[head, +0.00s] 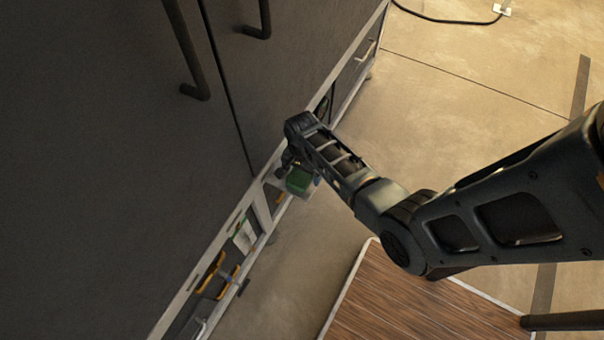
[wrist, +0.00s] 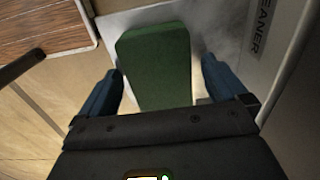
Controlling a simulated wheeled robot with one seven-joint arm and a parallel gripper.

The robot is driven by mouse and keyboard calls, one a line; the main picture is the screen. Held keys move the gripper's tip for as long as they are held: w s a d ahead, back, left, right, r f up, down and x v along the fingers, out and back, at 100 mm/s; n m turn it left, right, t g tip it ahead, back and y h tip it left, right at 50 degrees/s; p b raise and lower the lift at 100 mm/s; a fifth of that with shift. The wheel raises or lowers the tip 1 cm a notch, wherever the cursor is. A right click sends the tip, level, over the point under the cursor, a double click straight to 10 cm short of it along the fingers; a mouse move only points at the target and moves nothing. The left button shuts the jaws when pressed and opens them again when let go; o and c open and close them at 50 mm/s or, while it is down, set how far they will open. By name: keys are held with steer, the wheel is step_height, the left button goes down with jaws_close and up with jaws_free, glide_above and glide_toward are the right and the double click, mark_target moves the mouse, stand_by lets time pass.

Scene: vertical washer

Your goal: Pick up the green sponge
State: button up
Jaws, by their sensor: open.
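The green sponge (wrist: 155,65) fills the middle of the wrist view and lies on a pale, shiny flat surface (wrist: 207,28). In the head view the sponge (head: 299,180) shows as a small green block below the end of my arm, by the lower edge of the dark cabinet. My gripper (wrist: 160,82) is open, with one blue finger on each side of the sponge. A gap shows between each finger and the sponge. In the head view my gripper is mostly hidden behind my wrist.
A dark cabinet (head: 110,150) with bar handles stands on the left. Its lower strip holds several tools, some orange-handled (head: 209,272). A wooden-topped table (head: 415,305) is at the bottom right. A panel lettered "CLEANER" (wrist: 262,30) rises beside the sponge. Open floor (head: 470,120) lies at the upper right.

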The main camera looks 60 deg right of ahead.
steer(key=c, duration=1.1)
steer(key=shift+o, duration=0.2)
steer(key=shift+r, duration=0.15)
